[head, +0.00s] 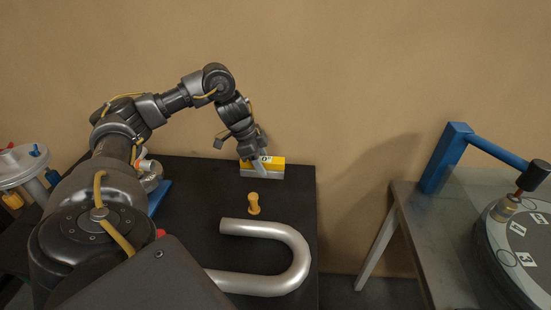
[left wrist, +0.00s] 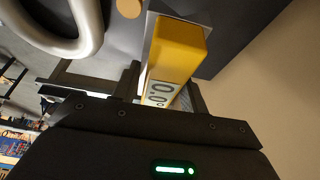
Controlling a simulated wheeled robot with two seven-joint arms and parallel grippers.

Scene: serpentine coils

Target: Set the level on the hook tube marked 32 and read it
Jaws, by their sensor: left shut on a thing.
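The level, a yellow block (head: 276,160) with a grey lower part, is at the far right corner of the black table. My left gripper (head: 257,160) is shut on it from above. In the left wrist view the level (left wrist: 176,48) sits between the fingers (left wrist: 163,95), its white display partly covered; zeros and a degree sign show. I cannot tell whether it touches the table. A silver hook tube (head: 297,250) lies on the table nearer me, apart from the level; no number is readable on it. It also shows in the left wrist view (left wrist: 92,25).
An orange peg (head: 254,204) stands between level and tube. My left arm covers the table's left side, near a blue-based device (head: 158,194). A grey table (head: 425,240) at right holds a blue-armed device (head: 447,155) and a numbered dial (head: 520,240). A floor gap separates the tables.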

